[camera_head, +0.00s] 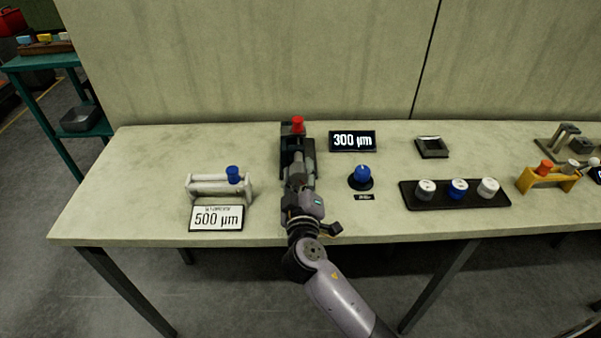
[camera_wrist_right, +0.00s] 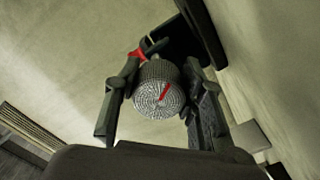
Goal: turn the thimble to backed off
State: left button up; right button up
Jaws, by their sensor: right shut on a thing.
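The thimble (camera_wrist_right: 155,98) is a grey knurled knob with a red line on its round end face, seen in the right wrist view. My right gripper (camera_wrist_right: 160,100) has one finger on each side of it and is shut on it. In the head view my right gripper (camera_head: 297,168) reaches onto the bench over a dark fixture (camera_head: 289,131) with a red cap (camera_head: 298,124), and it hides the thimble there. A display (camera_head: 352,141) reading 300 µm stands right of the gripper. My left gripper is not in view.
Left of the arm are a pale rack (camera_head: 207,188) with a blue piece and a 500 µm sign (camera_head: 216,218). To the right are a blue knob (camera_head: 361,176), a black tray (camera_head: 455,201) with three round pieces, and a yellow stand (camera_head: 548,182). A wall closes the back.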

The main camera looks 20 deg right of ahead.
jog(key=n+p, duration=0.2)
jog(key=n, duration=0.5)
jog(key=shift+r+p, duration=0.2)
jog(key=shift+p, duration=0.2)
jog(key=n+p, duration=0.2)
jog(key=n, duration=0.1)
jog(key=shift+r+n, duration=0.1)
jog(key=shift+n, duration=0.2)
jog(key=n+p, duration=0.2)
jog(key=n, duration=0.1)
jog(key=shift+n, duration=0.3)
jog(key=n+p, duration=0.2)
jog(key=n, duration=0.1)
jog(key=shift+r+n, duration=0.15)
jog(key=shift+n, duration=0.15)
jog(key=n+p, duration=0.2)
jog(key=n, duration=0.1)
jog(key=shift+a+n, duration=0.1)
jog(key=shift+n, duration=0.3)
jog(key=n+p, duration=0.3)
jog(key=n, duration=0.1)
jog(key=shift+a+n, duration=0.1)
jog(key=shift+n, duration=0.3)
jog(key=shift+n+p, duration=0.65)
jog(key=shift+n, duration=0.35)
jog(key=shift+f, duration=0.2)
